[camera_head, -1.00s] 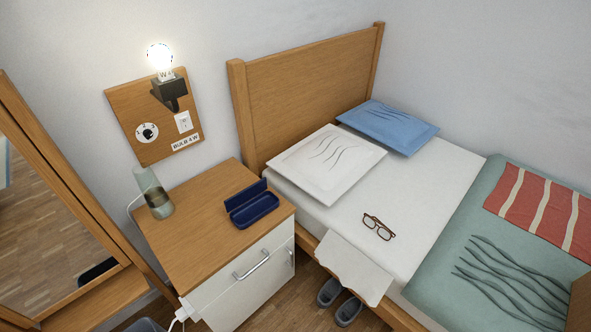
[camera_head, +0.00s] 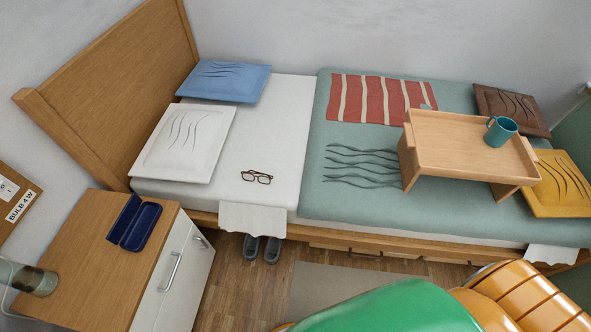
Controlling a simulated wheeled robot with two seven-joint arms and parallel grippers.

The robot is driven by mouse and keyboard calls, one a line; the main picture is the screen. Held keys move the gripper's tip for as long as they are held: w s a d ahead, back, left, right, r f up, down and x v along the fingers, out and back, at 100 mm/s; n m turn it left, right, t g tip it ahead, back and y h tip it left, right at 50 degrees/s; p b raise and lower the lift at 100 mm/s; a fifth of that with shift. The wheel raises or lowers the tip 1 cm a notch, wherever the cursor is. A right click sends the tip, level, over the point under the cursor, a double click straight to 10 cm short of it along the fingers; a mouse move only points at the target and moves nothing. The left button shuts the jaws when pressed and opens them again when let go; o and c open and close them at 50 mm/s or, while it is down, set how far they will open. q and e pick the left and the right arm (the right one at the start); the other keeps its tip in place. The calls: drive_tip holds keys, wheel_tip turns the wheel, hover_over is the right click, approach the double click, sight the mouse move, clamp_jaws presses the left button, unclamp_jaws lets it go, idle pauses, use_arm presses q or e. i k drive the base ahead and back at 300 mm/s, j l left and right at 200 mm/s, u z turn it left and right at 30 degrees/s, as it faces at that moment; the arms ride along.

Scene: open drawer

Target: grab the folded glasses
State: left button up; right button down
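The brown-framed glasses (camera_head: 256,177) lie on the white sheet of the bed, near its front edge, between the white pillow and the green blanket. An open dark blue glasses case (camera_head: 141,226) sits empty on the wooden nightstand to the left. Neither of my grippers shows in the head view. A green and orange part of my own body fills the bottom right.
The nightstand (camera_head: 75,262) has a white front with handles and holds a glass (camera_head: 35,280). A wooden bed tray (camera_head: 455,142) with a teal mug (camera_head: 500,131) stands on the green blanket (camera_head: 340,205). Slippers (camera_head: 262,248) lie on the floor below the bed.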

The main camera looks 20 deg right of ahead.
sight(247, 176)
drive_tip(key=z, duration=0.2)
drive_tip(key=i+j+z, duration=0.15)
drive_tip(key=i+z, duration=0.25)
drive_tip(key=i+j+z, duration=0.15)
drive_tip(key=z, duration=0.25)
drive_tip(key=i+j+z, duration=0.25)
drive_tip(key=j+z, duration=0.15)
